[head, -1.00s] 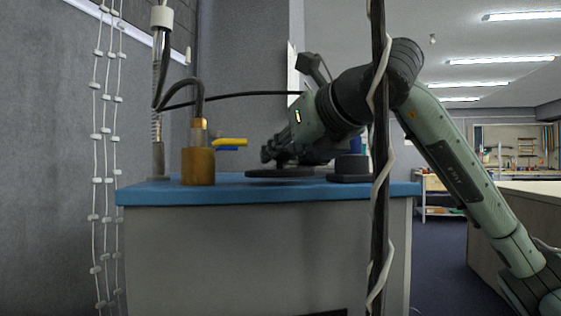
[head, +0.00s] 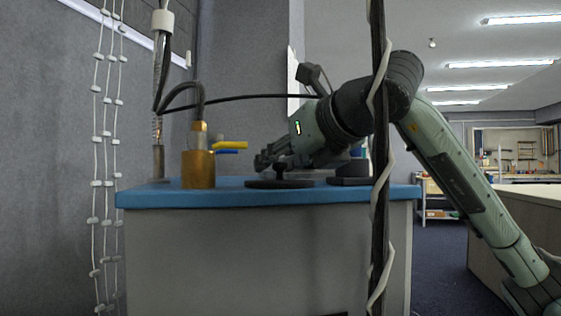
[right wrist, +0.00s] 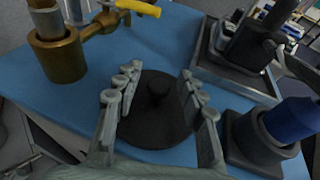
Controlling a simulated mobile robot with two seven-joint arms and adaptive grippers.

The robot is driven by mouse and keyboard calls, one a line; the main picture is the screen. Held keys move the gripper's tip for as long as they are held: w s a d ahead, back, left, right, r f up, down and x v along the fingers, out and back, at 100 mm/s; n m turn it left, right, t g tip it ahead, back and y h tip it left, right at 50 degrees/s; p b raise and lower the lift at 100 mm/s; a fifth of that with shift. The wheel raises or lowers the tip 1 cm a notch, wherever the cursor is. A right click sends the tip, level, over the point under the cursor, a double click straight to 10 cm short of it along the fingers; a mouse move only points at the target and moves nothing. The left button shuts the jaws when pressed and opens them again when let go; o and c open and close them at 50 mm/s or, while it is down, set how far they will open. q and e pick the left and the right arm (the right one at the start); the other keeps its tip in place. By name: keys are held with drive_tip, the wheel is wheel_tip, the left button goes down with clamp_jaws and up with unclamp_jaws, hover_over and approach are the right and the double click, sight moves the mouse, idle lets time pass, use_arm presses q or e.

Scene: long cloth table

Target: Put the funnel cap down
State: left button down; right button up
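The funnel cap is a flat black disc with a small knob (head: 280,183), lying on the blue table top near its front edge. In the right wrist view the cap (right wrist: 147,128) sits between the two spread fingers of my right gripper (right wrist: 158,88), with a gap on both sides of its knob. In the head view my right gripper (head: 266,160) is just above and behind the cap. My left gripper is not in view.
A brass fitting (head: 198,170) with a yellow lever (head: 231,144) stands left of the cap. A dark device on a metal tray (right wrist: 238,75) stands behind. A dark pole (head: 379,150) rises in front.

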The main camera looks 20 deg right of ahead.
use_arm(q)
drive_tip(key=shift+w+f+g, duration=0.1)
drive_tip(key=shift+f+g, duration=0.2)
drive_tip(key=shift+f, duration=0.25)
use_arm(e)
drive_tip(key=v, duration=1.2)
drive_tip(key=shift+r, duration=0.1)
